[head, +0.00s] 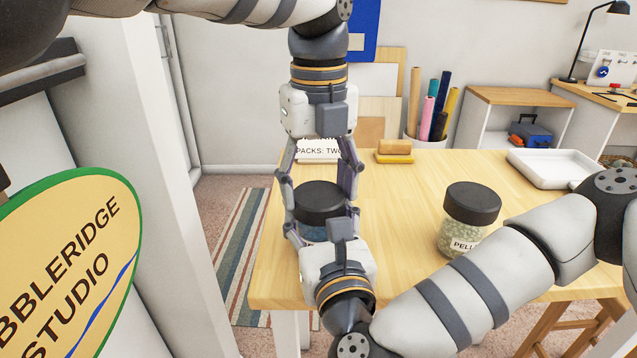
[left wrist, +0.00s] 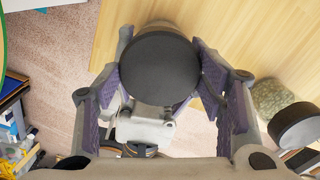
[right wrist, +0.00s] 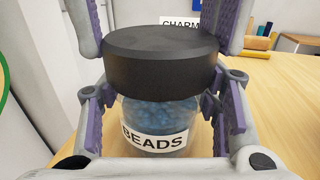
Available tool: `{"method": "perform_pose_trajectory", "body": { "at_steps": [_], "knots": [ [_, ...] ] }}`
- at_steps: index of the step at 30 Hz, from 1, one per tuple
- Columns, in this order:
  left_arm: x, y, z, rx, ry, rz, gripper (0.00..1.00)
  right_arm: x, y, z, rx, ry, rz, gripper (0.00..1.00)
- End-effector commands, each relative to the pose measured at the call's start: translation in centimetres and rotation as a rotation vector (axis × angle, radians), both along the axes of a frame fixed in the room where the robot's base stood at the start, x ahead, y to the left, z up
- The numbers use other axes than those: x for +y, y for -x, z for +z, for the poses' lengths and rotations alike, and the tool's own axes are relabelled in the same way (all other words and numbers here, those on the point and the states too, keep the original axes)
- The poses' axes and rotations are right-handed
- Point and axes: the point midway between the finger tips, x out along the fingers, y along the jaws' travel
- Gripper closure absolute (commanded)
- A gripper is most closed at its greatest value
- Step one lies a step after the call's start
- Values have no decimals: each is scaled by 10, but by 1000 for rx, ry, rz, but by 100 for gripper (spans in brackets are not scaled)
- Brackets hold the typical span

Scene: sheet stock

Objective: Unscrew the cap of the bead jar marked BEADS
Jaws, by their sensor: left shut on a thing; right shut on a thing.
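The bead jar (right wrist: 155,125) holds blue beads and stands on the table; its white label reads BEADS in the right wrist view. Its wide black cap (right wrist: 160,62) sits on top of the jar, and also shows from above in the left wrist view (left wrist: 159,68). My left gripper (head: 320,193) points down from above and is shut on the cap, one finger at each side. My right gripper (head: 322,230) reaches in from the near side and is shut on the jar body below the cap. In the head view my right gripper hides much of the jar.
A second jar with a black lid and pale pellets, the pellet jar (head: 468,220), stands to the right beside my right arm. A white tray (head: 552,168), yellow and brown blocks (head: 394,151) and a lettered card (head: 318,151) lie farther back. The table's left edge is close.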

Motion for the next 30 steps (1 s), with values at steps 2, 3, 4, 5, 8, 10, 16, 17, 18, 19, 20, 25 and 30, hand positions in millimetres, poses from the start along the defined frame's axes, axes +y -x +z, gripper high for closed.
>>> {"method": "perform_pose_trajectory", "body": {
  "at_steps": [2,3,4,5,8,10,16,17,18,19,20,25,30],
  "knots": [
    [0,0,-1,0,-1,99,71,0,0,0,1,0,1,100],
    [0,0,-1,-1,-2,202,71,0,0,0,1,0,1,100],
    [0,0,-1,0,-2,300,71,0,0,0,1,0,1,100],
    [0,0,-1,-1,-3,413,71,0,0,0,1,0,1,100],
    [0,0,0,-2,-2,834,71,0,0,0,1,0,1,100],
    [0,0,0,-2,-3,1132,71,0,0,0,1,0,1,100],
    [0,0,0,-3,-1,1986,71,0,0,0,1,0,1,100],
    [0,0,0,-4,-1,2112,71,0,0,0,1,0,1,100],
    [0,1,0,-4,-1,2282,71,0,0,0,1,0,1,100],
    [0,0,0,-3,-1,2411,71,0,0,0,1,0,1,100],
    [0,1,0,-4,0,2538,71,0,0,0,1,0,1,100],
    [0,0,1,-1,0,-3092,71,0,0,0,1,0,1,100],
    [-1,0,1,0,0,-2653,71,0,0,0,1,0,1,100]
  ]
}}
